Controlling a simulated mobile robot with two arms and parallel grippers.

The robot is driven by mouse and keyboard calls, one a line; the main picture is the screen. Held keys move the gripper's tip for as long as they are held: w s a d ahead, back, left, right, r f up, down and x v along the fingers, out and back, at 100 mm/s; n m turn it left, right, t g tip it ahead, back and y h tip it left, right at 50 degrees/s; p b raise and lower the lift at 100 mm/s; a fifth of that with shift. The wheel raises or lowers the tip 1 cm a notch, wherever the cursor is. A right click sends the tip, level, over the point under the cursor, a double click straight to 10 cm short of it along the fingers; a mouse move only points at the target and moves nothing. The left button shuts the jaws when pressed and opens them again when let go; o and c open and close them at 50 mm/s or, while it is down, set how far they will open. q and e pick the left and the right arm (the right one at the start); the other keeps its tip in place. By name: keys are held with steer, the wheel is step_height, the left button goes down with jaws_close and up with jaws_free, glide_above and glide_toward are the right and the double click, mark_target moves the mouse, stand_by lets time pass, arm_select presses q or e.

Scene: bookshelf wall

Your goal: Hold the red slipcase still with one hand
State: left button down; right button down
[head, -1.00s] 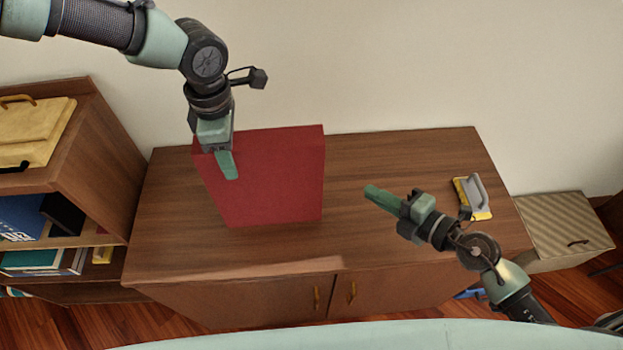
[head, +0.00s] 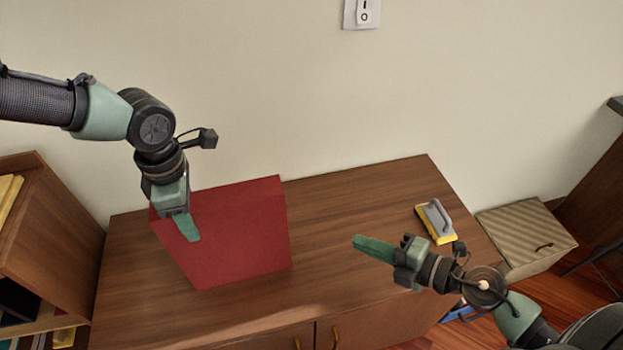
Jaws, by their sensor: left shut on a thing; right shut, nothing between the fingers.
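The red slipcase (head: 240,240) stands upright on the wooden cabinet top, left of the middle. My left gripper (head: 186,230) comes down from above onto its upper left part. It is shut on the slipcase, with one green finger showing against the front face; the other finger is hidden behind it. My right gripper (head: 372,247) is shut and empty, over the cabinet's right part. It points left toward the slipcase, with a clear gap between them.
The brown cabinet (head: 345,195) stands against a pale wall. A yellow and grey tool with a handle (head: 436,222) lies at its right. A striped box (head: 525,235) is beyond the right edge, an open bookshelf (head: 40,235) at the left. A wall switch (head: 363,13) is above.

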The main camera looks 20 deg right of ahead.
arm_select(q)
steer(key=shift+s+f, duration=0.15)
steer(key=shift+s, duration=0.05)
steer(key=c, duration=0.6)
jaws_free()
steer(key=shift+w, duration=0.2)
